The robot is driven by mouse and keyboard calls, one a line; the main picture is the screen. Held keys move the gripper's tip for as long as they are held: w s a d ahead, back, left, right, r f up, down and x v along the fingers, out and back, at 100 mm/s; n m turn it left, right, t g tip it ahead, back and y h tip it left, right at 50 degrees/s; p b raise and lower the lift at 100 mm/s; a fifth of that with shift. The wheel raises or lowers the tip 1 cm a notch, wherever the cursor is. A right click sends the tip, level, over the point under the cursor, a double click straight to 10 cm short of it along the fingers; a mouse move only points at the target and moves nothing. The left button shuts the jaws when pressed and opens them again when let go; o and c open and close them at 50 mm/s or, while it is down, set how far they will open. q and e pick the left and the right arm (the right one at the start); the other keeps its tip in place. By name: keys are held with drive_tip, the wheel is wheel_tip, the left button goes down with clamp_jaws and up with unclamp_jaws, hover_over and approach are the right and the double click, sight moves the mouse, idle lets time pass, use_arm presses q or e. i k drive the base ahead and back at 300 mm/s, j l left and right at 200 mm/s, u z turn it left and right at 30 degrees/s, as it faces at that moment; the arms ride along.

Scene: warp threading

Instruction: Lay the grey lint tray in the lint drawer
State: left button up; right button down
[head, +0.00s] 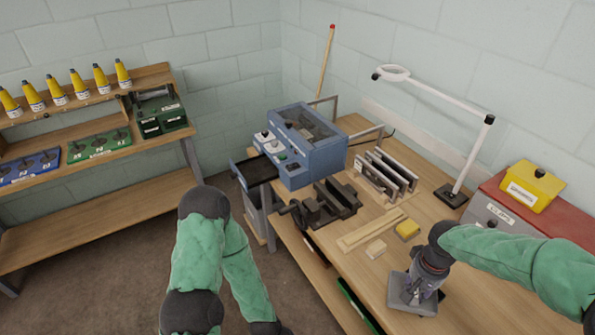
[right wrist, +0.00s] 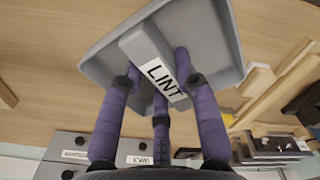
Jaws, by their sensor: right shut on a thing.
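The grey lint tray (head: 405,296) is at the front right of the workbench in the head view. In the right wrist view its grey pan (right wrist: 215,35) carries a raised block labelled LINT. My right gripper (head: 424,280) is above the tray, and its purple fingers (right wrist: 160,85) are shut around that block. I cannot tell whether the tray touches the bench top. A dark pulled-out drawer (head: 246,170) juts from the left of the blue machine (head: 308,140); it looks like the lint drawer, but I see no label on it. My left gripper is out of view; only its arm shows.
A black clamp-like fixture (head: 322,204), upright grey plates (head: 386,174), wooden strips (head: 372,230) and a yellow block (head: 408,229) lie between tray and machine. A white lamp (head: 450,193) and a red-topped cabinet (head: 500,212) stand right. Shelves (head: 100,205) stand left.

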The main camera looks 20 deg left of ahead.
sight(255, 172)
drive_tip(key=j+u, duration=0.1)
drive_tip(key=u, duration=1.7)
drive_tip(key=i+u, duration=0.3)
drive_tip(key=i, duration=1.2)
drive_tip(key=i+z, duration=0.15)
drive_tip(key=i, duration=0.35)
drive_tip(key=i+j+z, duration=0.15)
drive_tip(key=i, duration=0.3)
drive_tip(key=i+j+z, duration=0.15)
drive_tip(key=i, duration=0.3)
drive_tip(key=z, duration=1.8)
drive_tip(key=i+z, duration=0.2)
drive_tip(key=i, duration=0.3)
